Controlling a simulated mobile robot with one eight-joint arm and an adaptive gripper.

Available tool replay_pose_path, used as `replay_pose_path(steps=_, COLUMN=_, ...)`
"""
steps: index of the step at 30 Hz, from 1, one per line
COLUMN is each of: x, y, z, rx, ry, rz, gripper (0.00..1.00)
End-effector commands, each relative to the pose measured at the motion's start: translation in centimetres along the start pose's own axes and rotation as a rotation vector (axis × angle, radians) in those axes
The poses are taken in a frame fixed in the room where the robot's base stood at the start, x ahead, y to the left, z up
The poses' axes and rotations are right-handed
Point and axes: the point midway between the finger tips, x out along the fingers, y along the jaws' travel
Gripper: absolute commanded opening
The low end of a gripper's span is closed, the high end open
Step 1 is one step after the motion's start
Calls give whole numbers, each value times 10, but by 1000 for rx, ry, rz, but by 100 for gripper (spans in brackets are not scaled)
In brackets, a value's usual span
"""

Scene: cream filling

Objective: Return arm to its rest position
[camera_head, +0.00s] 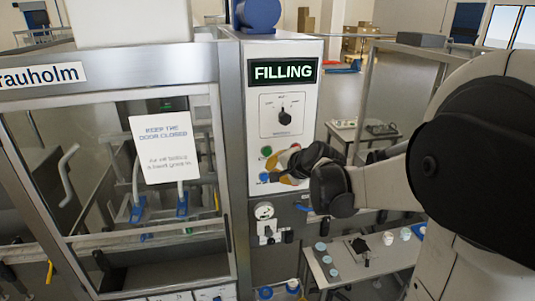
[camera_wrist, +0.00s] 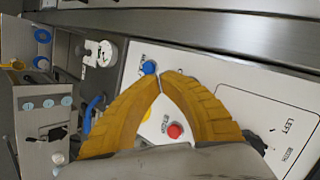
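My arm (camera_head: 400,185) reaches from the right toward the white FILLING control panel (camera_head: 300,112). My gripper (camera_head: 289,170) is in front of the panel's lower buttons. In the wrist view my gripper's yellow fingers (camera_wrist: 161,76) meet at their tips, with nothing held between them. The tips appear close to a blue button (camera_wrist: 149,67); whether they touch it I cannot tell. A red button (camera_wrist: 174,130) shows between the fingers, and a yellow button (camera_wrist: 147,113) is partly hidden by the left finger. In the head view a green button (camera_head: 266,151) is left of the gripper.
A glass-doored machine (camera_head: 110,235) with a "keep the door closed" sign (camera_head: 165,146) stands left of the panel. Below right is a metal table (camera_head: 385,262) with small cups. A gauge (camera_head: 264,211) is under the panel. Another table (camera_head: 365,133) stands behind.

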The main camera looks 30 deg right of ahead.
Motion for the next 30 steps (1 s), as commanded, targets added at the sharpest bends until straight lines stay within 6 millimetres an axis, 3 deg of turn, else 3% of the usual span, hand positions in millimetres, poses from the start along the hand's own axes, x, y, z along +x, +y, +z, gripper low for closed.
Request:
replay_pose_path(steps=9, x=0, y=1, z=2, rx=-5, ry=-2, rz=1, gripper=0)
replay_pose_path(steps=11, x=2, y=7, z=9, rx=-22, ry=-7, rz=6, gripper=0)
replay_pose_path(steps=14, x=5, y=26, z=34, rx=-94, ry=-27, rz=24, gripper=0)
replay_pose_path(steps=23, x=3, y=141, z=161, rx=-526, ry=-140, rz=120, gripper=0)
replay_pose_path(steps=30, x=-1, y=257, z=242, rx=-893, ry=-227, rz=185, gripper=0)
